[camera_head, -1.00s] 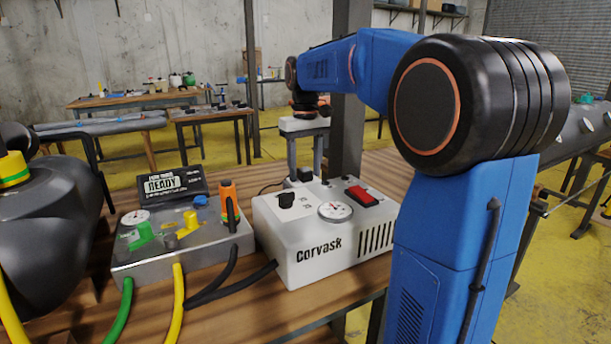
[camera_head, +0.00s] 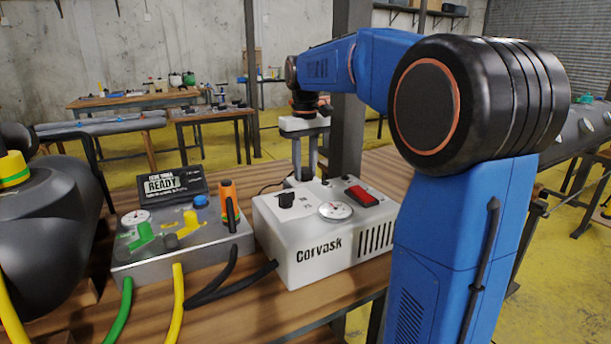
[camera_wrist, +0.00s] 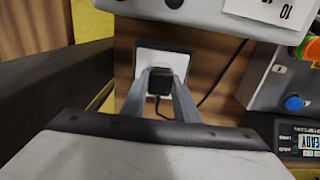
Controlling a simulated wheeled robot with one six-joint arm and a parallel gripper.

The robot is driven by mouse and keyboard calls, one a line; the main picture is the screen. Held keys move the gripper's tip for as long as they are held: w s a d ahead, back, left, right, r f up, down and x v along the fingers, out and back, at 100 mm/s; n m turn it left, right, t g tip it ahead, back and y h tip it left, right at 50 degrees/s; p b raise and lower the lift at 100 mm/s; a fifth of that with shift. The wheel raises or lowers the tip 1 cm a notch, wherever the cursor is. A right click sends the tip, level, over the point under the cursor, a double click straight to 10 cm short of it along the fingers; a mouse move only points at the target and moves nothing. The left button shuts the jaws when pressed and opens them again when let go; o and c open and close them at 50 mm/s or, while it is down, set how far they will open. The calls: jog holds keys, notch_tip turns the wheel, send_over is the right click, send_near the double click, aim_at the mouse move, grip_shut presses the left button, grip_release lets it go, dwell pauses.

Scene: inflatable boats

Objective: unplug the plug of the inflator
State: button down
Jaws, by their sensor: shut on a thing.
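The white inflator marked Corvask (camera_head: 325,240) stands on the wooden bench, with a gauge and a red switch on top. Behind it my gripper (camera_head: 305,172) points straight down. In the wrist view the gripper (camera_wrist: 159,88) is shut on the black plug (camera_wrist: 160,82), one finger on each side. The plug sits at the white face of a dark-framed socket (camera_wrist: 150,58) and looks seated in it. A thin black cord runs from the plug. In the head view the inflator hides most of the socket.
A grey control box (camera_head: 190,252) with a READY display (camera_head: 162,184), coloured levers and hoses stands left of the inflator. A dark post (camera_head: 350,120) rises close behind my gripper. A dark inflatable tube (camera_head: 45,235) lies at the left.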

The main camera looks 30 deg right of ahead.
aim_at(305, 168)
jog(key=shift+r, duration=2.85)
jog(key=shift+r, duration=0.1)
